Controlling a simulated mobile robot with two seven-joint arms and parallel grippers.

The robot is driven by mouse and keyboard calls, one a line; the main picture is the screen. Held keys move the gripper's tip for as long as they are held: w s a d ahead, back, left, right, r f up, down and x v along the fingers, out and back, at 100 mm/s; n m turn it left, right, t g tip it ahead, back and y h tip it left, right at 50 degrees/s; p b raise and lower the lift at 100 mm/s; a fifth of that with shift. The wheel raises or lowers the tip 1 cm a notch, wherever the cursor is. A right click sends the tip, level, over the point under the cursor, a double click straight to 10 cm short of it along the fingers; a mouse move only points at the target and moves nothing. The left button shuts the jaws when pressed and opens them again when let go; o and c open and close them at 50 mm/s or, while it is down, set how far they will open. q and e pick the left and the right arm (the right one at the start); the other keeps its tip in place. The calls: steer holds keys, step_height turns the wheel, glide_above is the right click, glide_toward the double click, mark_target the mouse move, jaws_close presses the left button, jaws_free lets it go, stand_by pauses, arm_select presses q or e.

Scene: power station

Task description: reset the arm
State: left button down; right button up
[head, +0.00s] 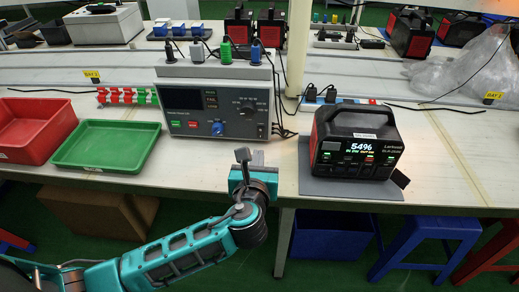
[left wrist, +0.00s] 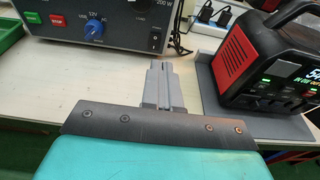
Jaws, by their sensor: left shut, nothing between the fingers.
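My left arm comes in from the lower left of the head view, and its left gripper (head: 243,160) is at the table's front edge, between the grey control box and the portable power station. The gripper is shut and empty. In the left wrist view the closed fingers (left wrist: 158,72) point forward over the bare tabletop, with nothing between them. My right gripper does not show in either view.
A grey control box (head: 196,128) stands ahead, and a black and red power station (head: 330,135) sits on a grey mat (head: 330,187) to the right. A red tray (head: 30,135) and a green tray (head: 107,160) are at left. Blue stools (head: 428,228) stand below.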

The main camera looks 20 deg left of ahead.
arm_select(q)
steer(key=shift+s+d+r, duration=0.1)
steer(key=shift+s, duration=0.2)
stand_by(0.4)
steer(key=s+f+n+g+h, duration=0.2)
steer(key=s+f+n, duration=0.5)
steer(key=n, duration=0.8)
steer(key=s+f+n+g+h, duration=0.2)
steer(key=s+f+n+h, duration=0.2)
steer(key=n, duration=1.1)
steer(key=s+f, duration=0.3)
steer(key=s, duration=0.1)
steer(key=shift+s+a+p, duration=0.25)
steer(key=shift+s+p, duration=0.05)
steer(key=shift+s, duration=0.1)
